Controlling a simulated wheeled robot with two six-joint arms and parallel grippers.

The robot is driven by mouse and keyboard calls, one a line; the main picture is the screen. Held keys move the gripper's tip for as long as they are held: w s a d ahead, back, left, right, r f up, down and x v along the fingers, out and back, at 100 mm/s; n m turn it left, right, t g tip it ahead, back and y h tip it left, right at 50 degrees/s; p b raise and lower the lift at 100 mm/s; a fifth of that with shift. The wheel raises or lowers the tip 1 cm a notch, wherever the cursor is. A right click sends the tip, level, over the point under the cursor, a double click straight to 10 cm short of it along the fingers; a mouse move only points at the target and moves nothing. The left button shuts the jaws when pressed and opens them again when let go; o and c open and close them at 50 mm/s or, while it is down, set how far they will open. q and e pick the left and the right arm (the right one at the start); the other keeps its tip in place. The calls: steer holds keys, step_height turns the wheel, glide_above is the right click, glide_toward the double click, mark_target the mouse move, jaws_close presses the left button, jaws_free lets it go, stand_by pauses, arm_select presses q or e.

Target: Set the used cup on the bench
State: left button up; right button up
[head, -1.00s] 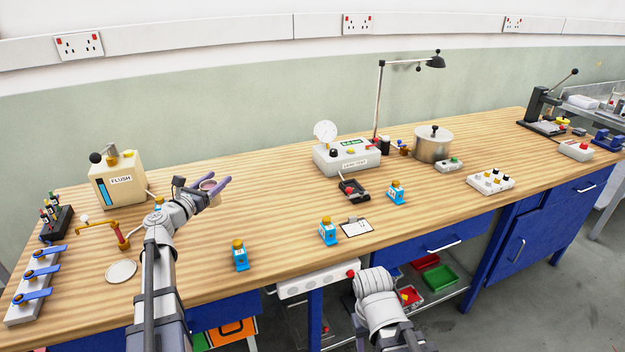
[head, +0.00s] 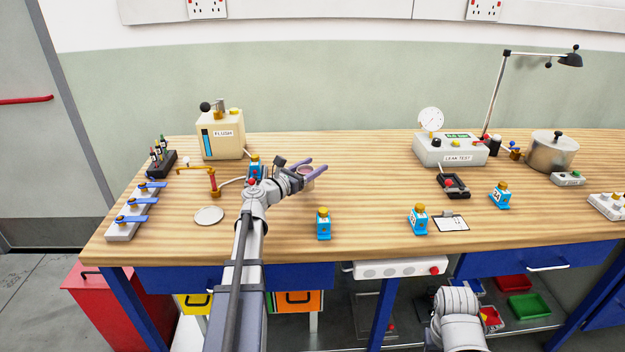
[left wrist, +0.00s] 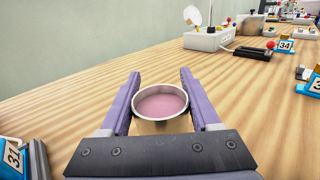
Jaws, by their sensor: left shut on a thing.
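The used cup, a small round cup with a pale rim and pinkish liquid, sits between the purple fingers of my left gripper (head: 314,170). It shows in the head view (head: 305,171) and in the left wrist view (left wrist: 160,103). My left gripper is shut on it, one finger on each side, and the cup looks upright. It is over the wooden bench (head: 360,165), low down; I cannot tell whether its base touches the wood. My right arm shows at the lower right, but its fingers do not.
A beige flush unit (head: 221,137) and a brass spout (head: 212,181) are left of the gripper. Blue units stand nearby (head: 255,168), (head: 323,223), (head: 419,219). A white disc (head: 209,215) lies front left. The leak test box (head: 449,150) is right. Bare wood lies between gripper and box.

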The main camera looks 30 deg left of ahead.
arm_select(q)
steer(key=shift+f+b, duration=1.15)
steer(key=shift+f, duration=0.35)
steer(key=shift+f, duration=0.1)
steer(key=shift+f, duration=0.15)
steer(key=o, duration=1.4)
steer(key=shift+o, duration=0.2)
steer(key=shift+r, duration=0.3)
steer(key=v, duration=1.2)
steer(key=shift+f, duration=0.1)
